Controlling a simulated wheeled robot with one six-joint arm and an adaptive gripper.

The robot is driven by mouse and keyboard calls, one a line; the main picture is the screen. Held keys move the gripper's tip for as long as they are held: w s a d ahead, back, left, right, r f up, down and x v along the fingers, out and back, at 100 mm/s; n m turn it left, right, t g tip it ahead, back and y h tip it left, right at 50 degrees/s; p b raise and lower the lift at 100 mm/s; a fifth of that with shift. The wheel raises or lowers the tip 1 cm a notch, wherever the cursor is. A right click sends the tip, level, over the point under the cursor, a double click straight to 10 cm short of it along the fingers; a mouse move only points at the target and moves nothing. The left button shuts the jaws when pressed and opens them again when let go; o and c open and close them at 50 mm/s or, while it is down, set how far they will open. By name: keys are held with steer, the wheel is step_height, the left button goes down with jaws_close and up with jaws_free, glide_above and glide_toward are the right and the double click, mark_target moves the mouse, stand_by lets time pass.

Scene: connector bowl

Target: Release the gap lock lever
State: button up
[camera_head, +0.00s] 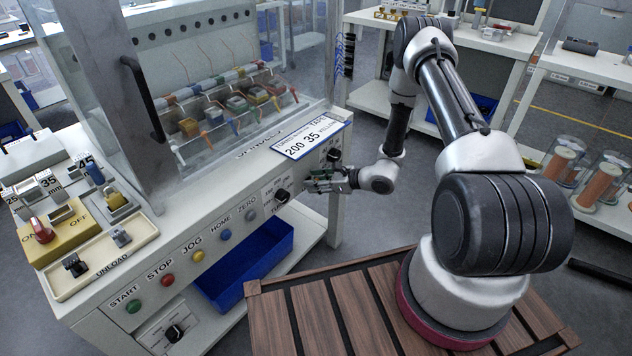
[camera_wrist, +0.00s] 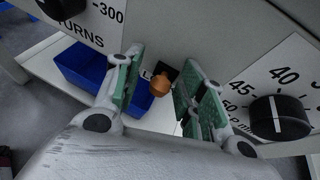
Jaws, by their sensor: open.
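A small lever with an orange-brown knob (camera_wrist: 160,86) and a dark base sits on the machine's pale front panel in the wrist view. I take it for the gap lock lever; its label is mostly hidden behind my left finger. My gripper (camera_wrist: 163,74) is open, with one green-padded finger on each side of the knob and a gap visible around it. I cannot tell how deep the knob lies between the pads. In the head view my gripper (camera_head: 311,182) is at the right part of the front panel and hides the lever.
A black dial (camera_wrist: 280,118) marked 40 and 45 is close to my right finger. Another dial (camera_head: 282,196) is left of my gripper in the head view. A blue bin (camera_head: 243,265) stands on the shelf below the panel. A clear guard (camera_head: 235,80) rises above it.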

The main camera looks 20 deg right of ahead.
steer(key=v, duration=1.2)
